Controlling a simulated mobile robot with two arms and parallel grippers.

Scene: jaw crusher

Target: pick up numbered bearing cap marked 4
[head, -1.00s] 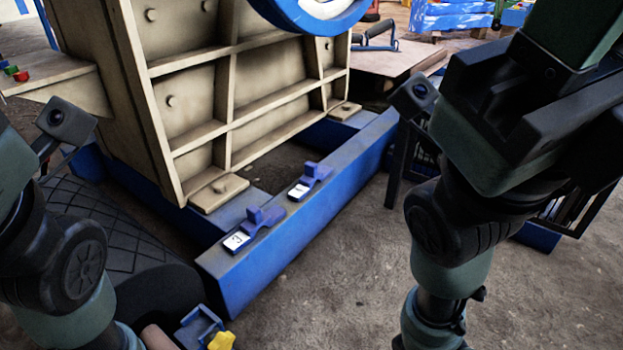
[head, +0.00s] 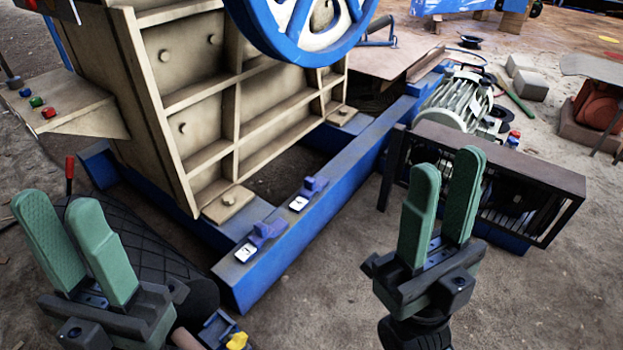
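Two small blue bearing caps with white number plates sit on the blue frame beam (head: 335,185). The nearer cap (head: 268,232) has its plate at its left end; the farther cap (head: 313,187) lies further up the beam. The dark marks on both plates are too small to read for certain. My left gripper (head: 56,206) is open and empty at the lower left, fingers upward, apart from the caps. My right gripper (head: 447,166) is open and empty to the right of the beam, fingers upward, touching neither cap.
The beige crusher body (head: 190,100) with a blue wheel (head: 300,40) rises behind the beam. A dark guard cage (head: 520,170) stands behind my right gripper. A blue part with a yellow knob (head: 237,341) lies bottom centre. Open ground is right of the beam.

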